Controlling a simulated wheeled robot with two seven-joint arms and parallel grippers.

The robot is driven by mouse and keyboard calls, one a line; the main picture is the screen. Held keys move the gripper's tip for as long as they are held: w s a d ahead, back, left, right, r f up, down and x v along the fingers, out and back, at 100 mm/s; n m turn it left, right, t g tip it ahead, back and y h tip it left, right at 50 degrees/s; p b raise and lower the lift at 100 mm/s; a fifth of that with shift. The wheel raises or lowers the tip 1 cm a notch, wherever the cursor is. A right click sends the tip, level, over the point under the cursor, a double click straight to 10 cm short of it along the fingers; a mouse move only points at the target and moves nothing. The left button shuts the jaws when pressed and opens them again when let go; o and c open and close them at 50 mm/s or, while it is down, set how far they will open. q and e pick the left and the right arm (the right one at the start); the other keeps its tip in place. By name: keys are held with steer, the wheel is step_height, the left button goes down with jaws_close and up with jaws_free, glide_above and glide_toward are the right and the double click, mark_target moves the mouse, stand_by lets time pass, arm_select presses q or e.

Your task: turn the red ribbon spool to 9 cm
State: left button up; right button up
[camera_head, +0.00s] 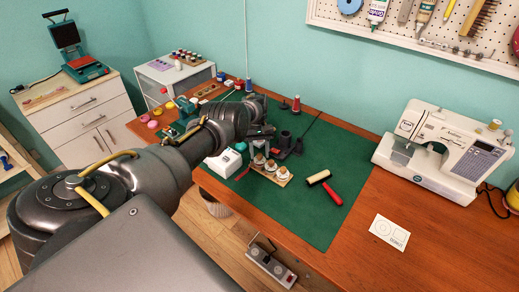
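My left arm reaches in from the left of the head view, and its gripper (262,134) is over the green cutting mat (312,218). The fingers are small, dark and partly hidden by the wrist, so I cannot tell whether they are open or shut. Just in front of it is a small wooden rack (266,172) with three round white-topped pieces. A small dark red spool-like piece (296,103) stands upright farther back. I cannot tell for sure which piece is the red ribbon spool, and no centimetre marks are readable. My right gripper is not in view.
A red-handled roller (325,187) lies on the mat to the right. A white sewing machine (443,150) and a printed card (389,232) are farther right. The mat's front right is clear.

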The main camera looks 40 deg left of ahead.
arm_select(q)
steer(key=b+v, duration=0.3)
steer(key=v, duration=0.8)
steer(key=shift+b, duration=0.35)
steer(key=shift+d+f, duration=0.1)
